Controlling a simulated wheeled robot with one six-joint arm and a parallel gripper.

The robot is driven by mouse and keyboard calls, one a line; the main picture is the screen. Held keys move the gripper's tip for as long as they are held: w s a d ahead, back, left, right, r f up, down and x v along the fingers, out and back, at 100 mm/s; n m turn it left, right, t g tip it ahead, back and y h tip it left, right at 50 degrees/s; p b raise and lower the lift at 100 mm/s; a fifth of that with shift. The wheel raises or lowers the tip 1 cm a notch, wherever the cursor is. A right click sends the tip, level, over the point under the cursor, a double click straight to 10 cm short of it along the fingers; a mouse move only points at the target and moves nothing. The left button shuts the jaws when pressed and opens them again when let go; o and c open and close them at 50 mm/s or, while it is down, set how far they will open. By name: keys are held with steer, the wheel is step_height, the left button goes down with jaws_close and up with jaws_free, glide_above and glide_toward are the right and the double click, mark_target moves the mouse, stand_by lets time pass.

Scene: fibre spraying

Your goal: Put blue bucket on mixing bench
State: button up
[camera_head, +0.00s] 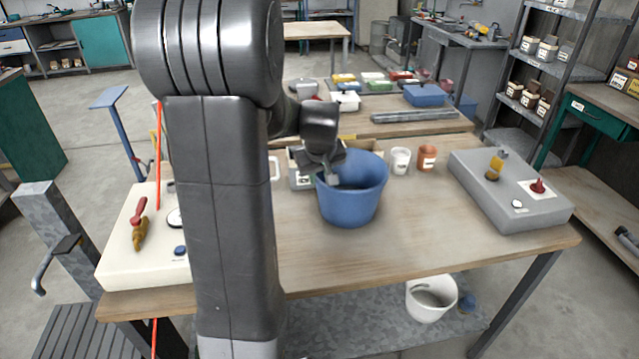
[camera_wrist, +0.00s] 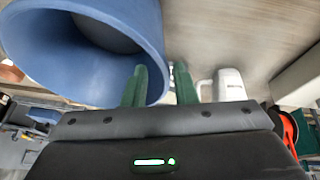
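The blue bucket (camera_head: 352,200) stands upright on the wooden bench (camera_head: 440,235), near its middle. My gripper (camera_head: 330,178) is at the bucket's left rim, pointing down. In the wrist view the bucket (camera_wrist: 95,45) fills the upper left, and its inside looks empty. The two green fingers of my gripper (camera_wrist: 160,82) are apart, one on the inner side of the rim and one on the outer side. A narrow gap shows between the rim and the outer finger. My arm hides part of the bench's left side.
A white cup (camera_head: 400,160) and an orange cup (camera_head: 427,157) stand right of the bucket. A grey panel box (camera_head: 515,200) sits at the bench's right end, a cream panel box (camera_head: 125,255) at its left. A white bucket (camera_head: 431,298) is on the lower shelf.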

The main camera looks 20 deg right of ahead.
steer(key=v, duration=0.7)
